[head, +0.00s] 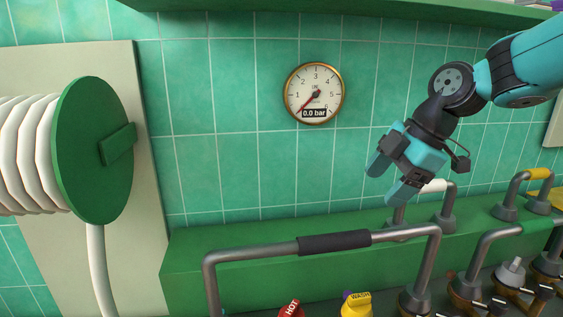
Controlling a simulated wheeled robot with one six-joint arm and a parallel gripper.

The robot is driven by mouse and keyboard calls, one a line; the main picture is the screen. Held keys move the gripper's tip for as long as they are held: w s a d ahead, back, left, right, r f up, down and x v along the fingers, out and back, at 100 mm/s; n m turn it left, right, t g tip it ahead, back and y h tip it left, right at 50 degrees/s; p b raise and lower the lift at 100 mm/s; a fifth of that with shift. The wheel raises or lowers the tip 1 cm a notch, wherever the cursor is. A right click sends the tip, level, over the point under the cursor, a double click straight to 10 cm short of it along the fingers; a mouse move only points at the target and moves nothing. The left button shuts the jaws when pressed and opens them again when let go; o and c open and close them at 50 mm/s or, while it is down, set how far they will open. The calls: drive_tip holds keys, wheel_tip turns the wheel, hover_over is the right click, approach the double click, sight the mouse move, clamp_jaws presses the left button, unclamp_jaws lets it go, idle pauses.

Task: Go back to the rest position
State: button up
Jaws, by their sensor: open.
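My gripper (388,183) is open and empty in the head view, right of centre. It hangs from my teal arm, which comes in from the upper right, and its fingers point down and to the left. It appears in front of the tiled wall, above the green ledge. A white-gripped handle (434,186) shows just behind and below it, partly hidden. I cannot tell the distance between them.
A round gauge (314,93) on the wall reads 0.0 bar. A hose reel (93,150) is at the left. A grey rail with a black grip (334,242) crosses in front of the green ledge (240,238). Red HOT (291,310) and yellow WASH (357,305) knobs sit below, with several valves at lower right.

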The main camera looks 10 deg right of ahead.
drive_tip(key=s+a+f+m+g, duration=0.1)
drive_tip(key=s+a+m, duration=0.4)
drive_tip(key=s, duration=0.5)
drive_tip(key=s+a+f+m+g, duration=0.1)
drive_tip(key=s+a+f+m, duration=0.3)
drive_tip(key=s, duration=0.6)
drive_tip(key=shift+a+f+m+g, duration=0.15)
drive_tip(key=shift+a+m+g, duration=0.25)
drive_tip(key=shift+a+m, duration=0.75)
